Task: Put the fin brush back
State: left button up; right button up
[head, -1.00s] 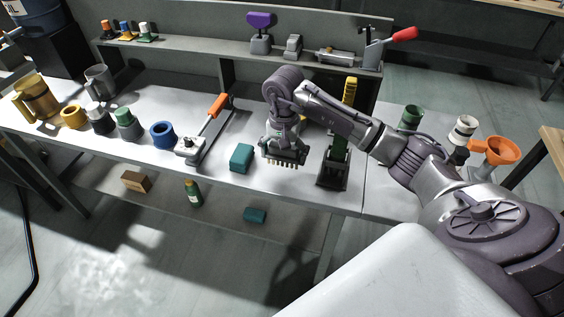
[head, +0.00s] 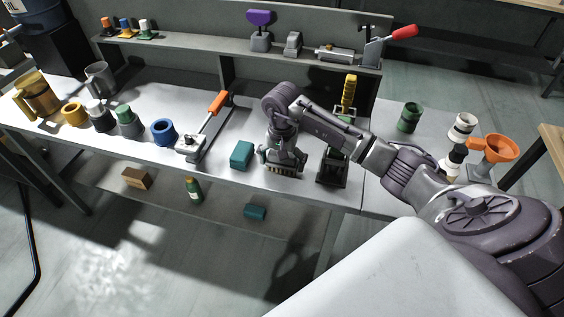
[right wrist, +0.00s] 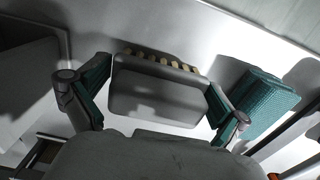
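The fin brush, which I take to be the grey block with a row of tan bristles (head: 284,170), is at my right gripper (head: 281,152) near the front edge of the bench. In the right wrist view, the grey block (right wrist: 160,92) lies between the two teal-padded fingers (right wrist: 160,98), which meet its sides. The bristles point away from the wrist. I cannot tell whether the brush touches the bench top. My left gripper is not in view.
A teal block (head: 241,154) lies just left of the brush, and a dark stand (head: 332,168) is close on its right. An orange-handled tool (head: 217,103) lies farther left. A raised shelf (head: 205,44) runs along the back. Clear bench lies behind the teal block.

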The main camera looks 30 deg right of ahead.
jog(key=shift+r, duration=0.1)
jog(key=shift+r, duration=0.2)
notch_tip(320, 180, up, 12)
jog(key=shift+f+b, duration=0.1)
jog(key=shift+b, duration=0.75)
